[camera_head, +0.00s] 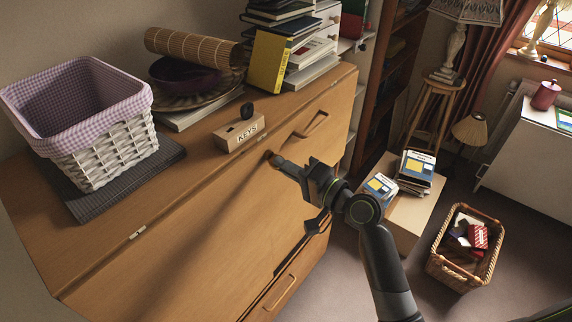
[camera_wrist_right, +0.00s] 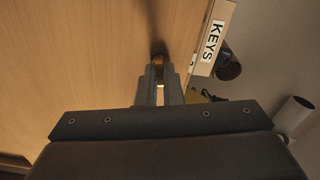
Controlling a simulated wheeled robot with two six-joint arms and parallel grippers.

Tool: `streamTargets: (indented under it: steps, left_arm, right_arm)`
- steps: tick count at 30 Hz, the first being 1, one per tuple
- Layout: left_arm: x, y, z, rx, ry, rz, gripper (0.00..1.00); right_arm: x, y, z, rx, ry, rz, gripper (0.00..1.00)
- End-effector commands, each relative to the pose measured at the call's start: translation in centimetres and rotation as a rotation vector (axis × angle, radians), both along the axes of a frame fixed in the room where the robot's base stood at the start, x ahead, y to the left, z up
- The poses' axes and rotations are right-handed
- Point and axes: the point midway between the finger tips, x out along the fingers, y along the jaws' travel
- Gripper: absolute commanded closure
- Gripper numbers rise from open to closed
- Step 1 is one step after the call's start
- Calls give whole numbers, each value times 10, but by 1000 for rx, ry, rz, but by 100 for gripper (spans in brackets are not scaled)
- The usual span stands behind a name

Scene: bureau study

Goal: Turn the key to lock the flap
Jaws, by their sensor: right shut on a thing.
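The wooden flap (camera_head: 190,215) of the bureau is closed, flush with the front. My right gripper (camera_head: 279,162) reaches the upper part of the flap from the right. In the right wrist view, my right gripper (camera_wrist_right: 159,92) is shut on a small brass-coloured key (camera_wrist_right: 158,70) at the flap's face (camera_wrist_right: 85,65). The fingers hide most of the key, so I cannot tell its turn angle. The keyhole is hidden too. My left gripper is not in view.
A wooden box marked KEYS (camera_head: 239,135) stands on the bureau top just above my right gripper; it also shows in the wrist view (camera_wrist_right: 212,38). A lined white basket (camera_head: 105,155), a yellow book (camera_head: 268,62) and stacked books stand there too. A wicker basket (camera_head: 440,268) is on the floor.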

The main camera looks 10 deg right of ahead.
Motion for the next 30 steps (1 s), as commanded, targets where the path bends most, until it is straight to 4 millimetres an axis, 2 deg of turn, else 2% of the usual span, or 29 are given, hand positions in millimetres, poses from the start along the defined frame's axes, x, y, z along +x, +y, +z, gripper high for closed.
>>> streamTargets:
  steps: [27,28,30]
  left_arm:
    - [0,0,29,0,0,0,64]
    - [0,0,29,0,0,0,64]
    - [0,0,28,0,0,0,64]
  right_arm:
    - [0,0,3,185,145,-1,100]
    - [0,0,2,187,147,-1,92]
    - [0,0,1,186,146,0,83]
